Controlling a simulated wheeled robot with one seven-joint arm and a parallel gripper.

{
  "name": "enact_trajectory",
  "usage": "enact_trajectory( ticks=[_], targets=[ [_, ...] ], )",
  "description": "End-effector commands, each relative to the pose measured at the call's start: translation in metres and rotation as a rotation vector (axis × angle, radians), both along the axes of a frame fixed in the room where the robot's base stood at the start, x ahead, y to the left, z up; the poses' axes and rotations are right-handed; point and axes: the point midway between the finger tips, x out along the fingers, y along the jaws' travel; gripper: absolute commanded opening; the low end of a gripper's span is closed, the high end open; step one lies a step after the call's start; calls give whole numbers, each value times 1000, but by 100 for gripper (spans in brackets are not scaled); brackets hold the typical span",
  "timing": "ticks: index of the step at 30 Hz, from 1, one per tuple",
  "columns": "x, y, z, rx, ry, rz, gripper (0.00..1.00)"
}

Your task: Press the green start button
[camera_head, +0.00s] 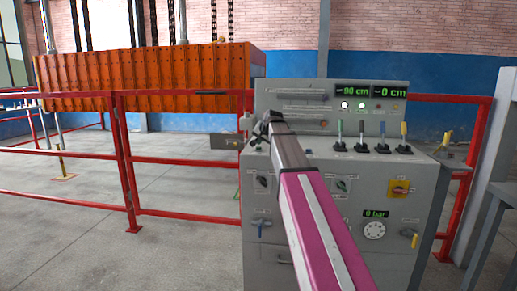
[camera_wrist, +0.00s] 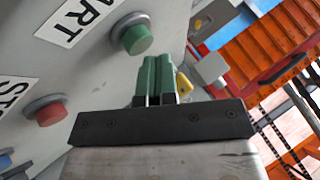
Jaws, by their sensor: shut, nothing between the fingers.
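The green button (camera_wrist: 137,38) sits in a grey collar on the light grey panel in the wrist view. A white label ending in "ART" (camera_wrist: 75,20) is beside it, partly cut off by the frame. My gripper (camera_wrist: 157,62) has its two green fingers shut together and empty. The fingertips are just right of and below the green button in the picture, and seem apart from it. In the head view, my gripper (camera_head: 267,122) is in front of the left part of the grey control cabinet (camera_head: 330,205). I cannot make out the green button in that view.
A red button (camera_wrist: 48,112) with an "ST" label (camera_wrist: 12,93) is on the same panel. Several levers (camera_head: 362,138), a yellow switch (camera_head: 399,189) and displays are on the cabinet. A red railing (camera_head: 125,160) and a large orange mould (camera_head: 150,75) stand to the left.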

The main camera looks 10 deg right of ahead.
Motion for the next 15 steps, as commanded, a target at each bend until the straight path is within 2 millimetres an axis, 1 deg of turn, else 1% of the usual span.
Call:
enact_trajectory(
  ticks=[5,15],
  targets=[
    [0,0,7,0,-1,-1,0],
    [0,0,8,0,-1,-1,0]
  ],
)
